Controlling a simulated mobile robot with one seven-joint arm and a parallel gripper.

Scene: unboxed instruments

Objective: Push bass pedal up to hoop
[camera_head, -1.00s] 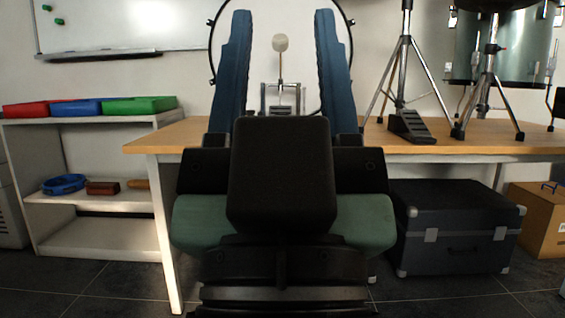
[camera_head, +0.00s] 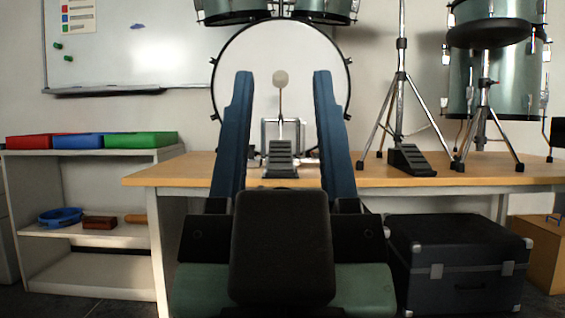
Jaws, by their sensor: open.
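The bass pedal (camera_head: 281,160) stands on the wooden table, with a dark footboard, a metal frame and an upright round beater (camera_head: 280,78). Behind it is the bass drum, with a white head and a dark hoop (camera_head: 215,92). The pedal shows between the two blue fingers of my gripper (camera_head: 280,90), which are open and empty. My gripper is nearer to me than the pedal and appears apart from it. I cannot tell whether the pedal touches the hoop; the drum's lower edge is partly hidden.
The wooden table (camera_head: 450,177) also bears a cymbal-type stand (camera_head: 401,85) with a second pedal (camera_head: 411,160) and a round stool (camera_head: 488,33) at right. A shelf (camera_head: 85,240) with coloured trays stands at left. A black case (camera_head: 458,250) is under the table.

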